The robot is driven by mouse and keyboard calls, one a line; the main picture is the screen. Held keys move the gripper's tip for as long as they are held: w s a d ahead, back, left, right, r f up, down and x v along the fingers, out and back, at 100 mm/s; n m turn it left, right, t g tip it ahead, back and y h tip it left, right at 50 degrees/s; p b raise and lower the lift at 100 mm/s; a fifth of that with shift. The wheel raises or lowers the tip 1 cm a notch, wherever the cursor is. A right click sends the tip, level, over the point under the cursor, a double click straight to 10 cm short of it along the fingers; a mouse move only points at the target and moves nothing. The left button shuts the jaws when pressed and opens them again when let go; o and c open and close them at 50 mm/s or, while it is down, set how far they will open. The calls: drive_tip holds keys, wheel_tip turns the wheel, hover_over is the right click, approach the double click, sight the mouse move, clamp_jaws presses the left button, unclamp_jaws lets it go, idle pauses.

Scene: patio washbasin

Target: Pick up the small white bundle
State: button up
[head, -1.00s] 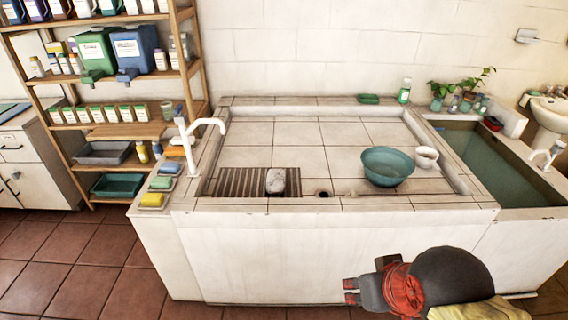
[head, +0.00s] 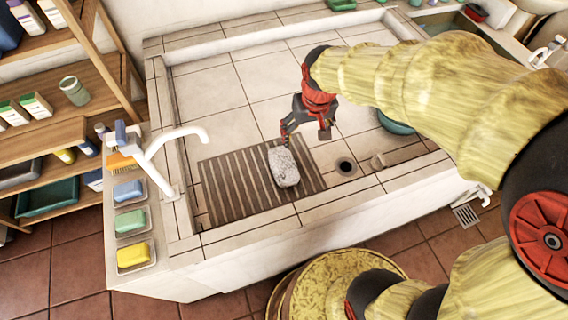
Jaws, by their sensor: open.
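The small white bundle (head: 283,167) is a pale, speckled, rounded block. It lies on the brown slatted mat (head: 228,185) inside the tiled basin, near the mat's right side. My gripper (head: 305,140) hangs over the basin just behind and to the right of the bundle, with its red-marked fingers apart and nothing between them. One finger comes close to the bundle's back end; I cannot tell whether it touches. My arm in its yellowish sleeve reaches in from the right and hides part of the basin's right side.
A white tap (head: 165,165) rises at the basin's left rim. Yellow (head: 132,254), green and blue soaps sit in dishes on the left ledge. A teal bowl (head: 395,124) is partly hidden behind my arm.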

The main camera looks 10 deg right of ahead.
sight(283, 162)
drive_tip(key=shift+o, duration=1.2)
drive_tip(key=w+a+f+g, duration=0.1)
drive_tip(key=w+a+f, duration=0.1)
drive_tip(key=w+f, duration=0.2)
wheel_tip(283, 162, down, 2)
drive_tip(key=shift+a+f+p, duration=0.1)
drive_tip(key=shift+a+p, duration=0.2)
drive_tip(key=shift+p, duration=0.15)
drive_tip(key=shift+o, duration=0.2)
drive_tip(key=shift+n+g, duration=0.3)
drive_tip(key=shift+g, duration=0.4)
drive_tip(key=a+f, duration=0.1)
drive_tip(key=f, duration=0.2)
drive_tip(key=w+a+f, duration=0.1)
drive_tip(key=f, duration=0.3)
drive_tip(key=w+f+p, duration=0.1)
drive_tip(key=f, duration=0.2)
drive_tip(key=shift+a+f, duration=0.2)
drive_tip(key=shift+a, duration=0.2)
drive_tip(key=f, duration=0.2)
drive_tip(key=f+b, duration=0.1)
drive_tip(key=f, duration=0.2)
drive_tip(key=f+b, duration=0.1)
drive_tip(key=f, duration=0.2)
drive_tip(key=shift+s+f, duration=0.1)
drive_tip(key=shift+s, duration=0.2)
drive_tip(key=shift+c, duration=0.6)
drive_tip(key=c, duration=1.3)
